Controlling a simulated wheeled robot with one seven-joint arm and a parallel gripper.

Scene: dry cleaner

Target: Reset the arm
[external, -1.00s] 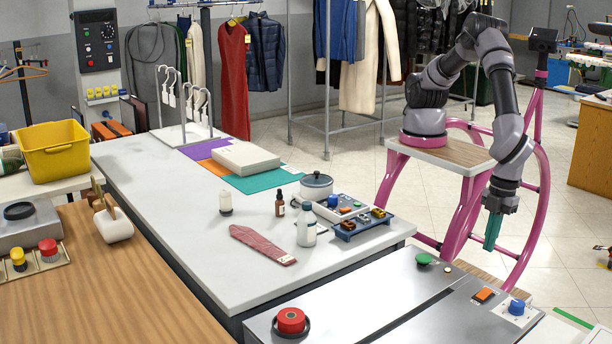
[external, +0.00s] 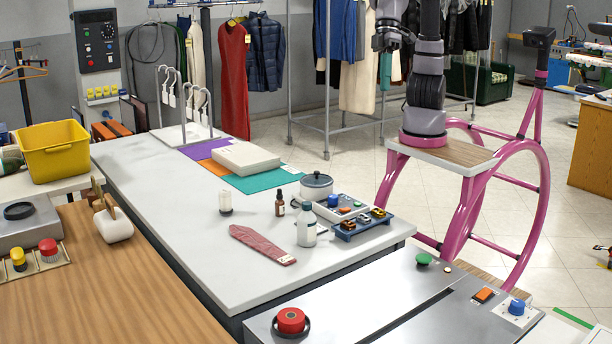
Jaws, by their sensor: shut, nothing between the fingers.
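My arm stands upright on its pink-framed base at the right of the white counter (external: 150,205). Its upper part runs out of the top of the picture. My gripper (external: 385,74) hangs down from the top edge, in front of the hanging clothes. Its teal fingers are shut, with nothing seen between them. It is high up, behind and clear of the counter, touching nothing that I can see.
The counter holds a striped tie (external: 262,244), a white spray bottle (external: 307,228), a brown bottle (external: 280,203), a lidded pot (external: 316,186) and a blue tray (external: 362,226). A clothes rack (external: 327,100) stands behind my gripper.

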